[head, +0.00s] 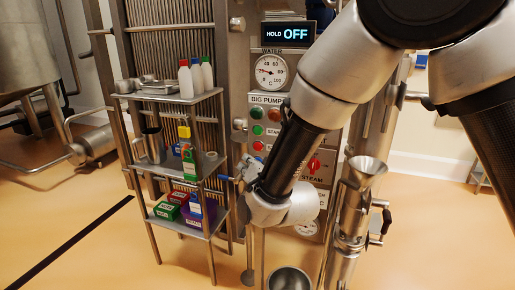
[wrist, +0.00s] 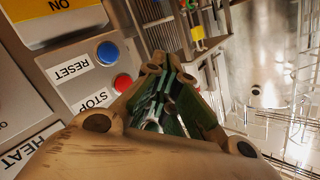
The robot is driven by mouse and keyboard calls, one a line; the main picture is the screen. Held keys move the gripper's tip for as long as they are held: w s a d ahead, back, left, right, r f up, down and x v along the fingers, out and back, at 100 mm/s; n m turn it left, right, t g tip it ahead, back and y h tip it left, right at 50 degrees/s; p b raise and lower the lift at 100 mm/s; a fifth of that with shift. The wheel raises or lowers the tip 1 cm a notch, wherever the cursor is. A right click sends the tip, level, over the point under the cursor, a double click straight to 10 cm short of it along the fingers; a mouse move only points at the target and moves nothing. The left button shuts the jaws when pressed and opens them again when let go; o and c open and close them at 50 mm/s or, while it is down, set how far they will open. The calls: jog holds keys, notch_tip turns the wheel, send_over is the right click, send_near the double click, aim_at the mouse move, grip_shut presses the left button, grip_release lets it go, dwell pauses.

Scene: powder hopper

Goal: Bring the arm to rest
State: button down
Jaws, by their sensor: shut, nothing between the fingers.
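My gripper (wrist: 172,88) fills the middle of the wrist view, its worn tan links leading to dark green finger pads. The fingers are shut with nothing between them. Just left of it are a blue button (wrist: 107,53) by a RESET label and a red button (wrist: 123,83) by a STOP label. No clear contact with them shows. In the head view my arm reaches down from the upper right, bent, in front of the control panel (head: 258,166). The fingers are hard to make out there.
A steel shelf rack (head: 195,97) with bottles and boxes stands left of my wrist. A steel funnel (head: 364,172) on a pipe stands to the right. A round steel vessel (head: 289,279) is below my arm. Open orange floor (head: 430,240) lies at the right.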

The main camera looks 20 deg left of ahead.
dwell(0.5)
jog(key=s+d+f+n+g+h, duration=0.2)
jog(key=s+f+g, duration=0.2)
jog(key=f, duration=0.2)
jog(key=s+d+f+n+g+h, duration=0.2)
jog(key=s+f+n+g, duration=0.15)
jog(key=f, duration=0.25)
jog(key=s+d+r+m+h, duration=0.2)
jog(key=s+d+r, duration=0.2)
jog(key=d, duration=1.3)
jog(key=s+d+r+m+h, duration=0.2)
jog(key=s+d+r, duration=0.2)
jog(key=d+r, duration=0.7)
jog(key=s+d+r+m+h, duration=0.2)
jog(key=s+d+r, duration=0.2)
jog(key=d, duration=2)
notch_tip(320, 180, up, 4)
jog(key=shift+s+d+f+h, duration=0.1)
jog(key=shift+s+d+h, duration=0.2)
jog(key=shift+d+h, duration=0.1)
jog(key=shift+g, duration=0.35)
